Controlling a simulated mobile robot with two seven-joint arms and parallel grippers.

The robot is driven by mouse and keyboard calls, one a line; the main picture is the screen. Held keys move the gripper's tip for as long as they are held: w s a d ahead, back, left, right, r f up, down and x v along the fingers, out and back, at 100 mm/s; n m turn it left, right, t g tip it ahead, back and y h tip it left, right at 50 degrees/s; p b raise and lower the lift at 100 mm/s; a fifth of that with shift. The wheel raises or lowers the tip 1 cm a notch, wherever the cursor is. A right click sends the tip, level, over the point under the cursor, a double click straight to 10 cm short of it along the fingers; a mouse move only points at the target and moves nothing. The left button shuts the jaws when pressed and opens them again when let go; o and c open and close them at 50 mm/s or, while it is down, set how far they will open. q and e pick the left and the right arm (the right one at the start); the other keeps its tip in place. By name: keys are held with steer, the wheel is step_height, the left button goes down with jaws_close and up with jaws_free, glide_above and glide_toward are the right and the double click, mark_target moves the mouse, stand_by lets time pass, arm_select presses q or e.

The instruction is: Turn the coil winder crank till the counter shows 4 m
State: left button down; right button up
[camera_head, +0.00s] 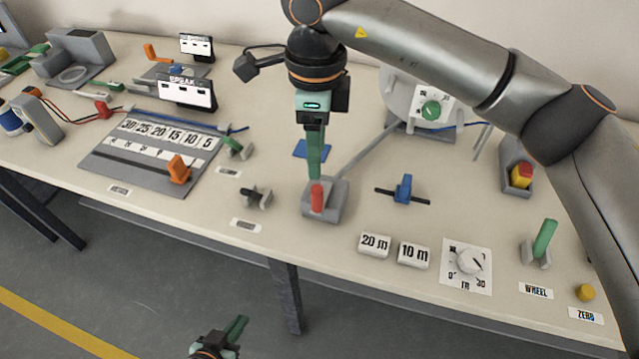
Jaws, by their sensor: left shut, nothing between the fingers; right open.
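A large pale disc (397,92) stands at the back right, with a white dial (411,96) and a green knob (431,110) in front of it. I cannot read a metre count there. A grey bar (372,150) runs from near its base to a grey block (335,201) with an upright red handle (317,198); which part is the crank is not certain. My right gripper (315,178) points down, open, its green fingers at the top of the red handle; contact is unclear. My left gripper (238,326) is shut and empty below the table's front edge.
White blocks marked 20 m (374,244) and 10 m (414,255), a small dial plate (466,267), a green lever (544,238) and a yellow button (585,292) line the front right. A blue clamp (403,188) lies right of the red handle.

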mark_target(317, 185)
step_height(317, 185, down, 11)
steer(key=shift+r+p, duration=0.15)
steer(key=shift+p, duration=0.4)
jaws_close()
stand_by(0.3)
